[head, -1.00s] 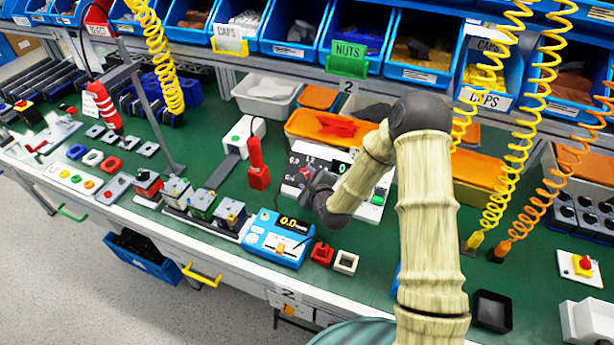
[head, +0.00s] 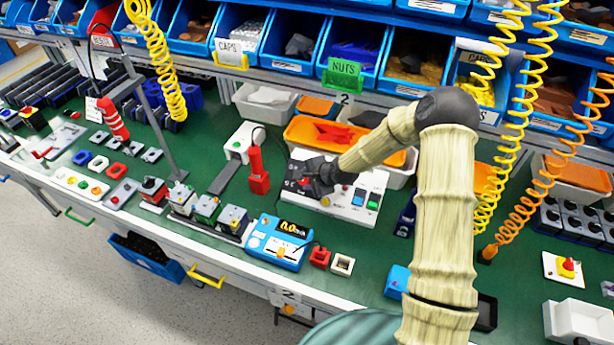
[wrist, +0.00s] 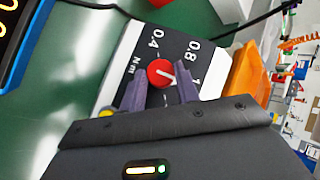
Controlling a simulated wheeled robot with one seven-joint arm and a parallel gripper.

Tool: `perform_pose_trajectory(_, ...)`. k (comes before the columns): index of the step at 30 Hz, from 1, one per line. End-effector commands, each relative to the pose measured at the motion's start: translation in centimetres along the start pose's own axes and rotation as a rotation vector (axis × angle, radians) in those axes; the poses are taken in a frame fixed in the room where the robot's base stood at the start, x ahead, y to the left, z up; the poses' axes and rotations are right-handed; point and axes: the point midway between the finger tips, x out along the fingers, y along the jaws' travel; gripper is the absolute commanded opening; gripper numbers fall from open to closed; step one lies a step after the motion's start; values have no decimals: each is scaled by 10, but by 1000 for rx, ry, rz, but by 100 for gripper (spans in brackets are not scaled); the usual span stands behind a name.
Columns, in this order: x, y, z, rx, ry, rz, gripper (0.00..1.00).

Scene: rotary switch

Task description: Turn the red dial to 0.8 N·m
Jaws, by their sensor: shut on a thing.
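The red dial (wrist: 160,73) sits on a black panel face with white marks 0.4, 0.8 and a partly hidden 1-something, plus "N·m". Its white pointer points right and slightly down in the wrist view, past 0.8 toward the partly hidden mark. My gripper (wrist: 160,88) has one grey finger on each side of the dial and is shut on it. In the head view my gripper (head: 312,182) is at the left part of the white control box (head: 335,205) and hides most of the dial.
A blue tool with a yellow readout (head: 280,243) lies in front of the box. A red upright handle (head: 258,170) stands close on the left. An orange bin (head: 310,136) is behind. Small red and white square pieces (head: 331,261) lie in front.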

Motion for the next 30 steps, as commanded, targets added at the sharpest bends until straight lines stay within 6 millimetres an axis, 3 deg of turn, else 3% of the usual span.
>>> perform_pose_trajectory(30, 5, -14, 4, -689, -49, 629, 9)
